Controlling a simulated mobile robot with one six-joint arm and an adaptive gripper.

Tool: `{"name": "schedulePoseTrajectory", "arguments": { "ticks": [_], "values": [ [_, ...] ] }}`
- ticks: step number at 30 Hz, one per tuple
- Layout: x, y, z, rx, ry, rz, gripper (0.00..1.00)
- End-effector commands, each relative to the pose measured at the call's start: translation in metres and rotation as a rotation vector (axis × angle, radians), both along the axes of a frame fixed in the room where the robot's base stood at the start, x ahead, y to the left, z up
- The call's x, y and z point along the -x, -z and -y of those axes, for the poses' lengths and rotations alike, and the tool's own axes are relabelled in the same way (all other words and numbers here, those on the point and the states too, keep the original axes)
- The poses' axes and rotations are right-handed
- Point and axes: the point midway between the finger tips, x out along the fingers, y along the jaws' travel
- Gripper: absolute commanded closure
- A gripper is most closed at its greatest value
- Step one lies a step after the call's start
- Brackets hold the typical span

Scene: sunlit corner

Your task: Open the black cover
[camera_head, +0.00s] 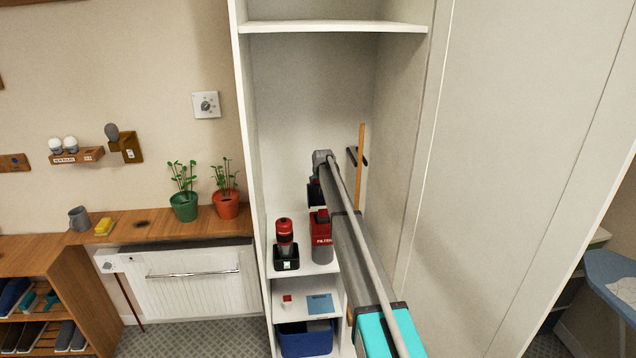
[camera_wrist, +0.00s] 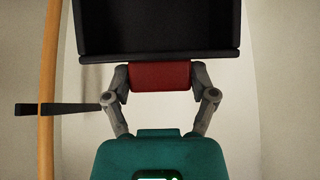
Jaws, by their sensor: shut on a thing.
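In the wrist view, my gripper (camera_wrist: 160,77) has its two fingers closed on the sides of a red block (camera_wrist: 160,85). A black, box-like piece with a raised rim, which looks like the black cover (camera_wrist: 160,52), sits directly above the red block and reaches past the top edge of the picture. I cannot tell whether the two are joined, or whether the cover is open. In the head view, my arm hides the gripper and most of the held thing; a small dark and red part (camera_head: 314,194) shows beside the arm, inside the tall white cabinet (camera_head: 243,150).
An orange pole (camera_head: 361,150) with a black crosspiece stands at the cabinet's right. A blue bin (camera_head: 305,342) is lower down. Potted plants (camera_head: 184,206) stand left.

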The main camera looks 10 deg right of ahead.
Motion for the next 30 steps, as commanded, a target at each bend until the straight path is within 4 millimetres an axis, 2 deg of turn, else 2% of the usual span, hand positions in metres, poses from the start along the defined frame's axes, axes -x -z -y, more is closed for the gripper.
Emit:
{"name": "schedulePoseTrajectory", "arguments": {
  "ticks": [8,9,13,30],
  "values": [
    [-0.0052,-0.0014,-0.0002,0.001,-0.001,0.009,0.87],
    [-0.0052,-0.0015,-0.0004,0.001,-0.001,0.009,0.24],
    [-0.0047,-0.0013,-0.0008,0.001,-0.001,0.008,0.00],
    [0.0010,-0.0026,-0.0026,0.000,-0.002,0.004,0.00]
  ]
}}
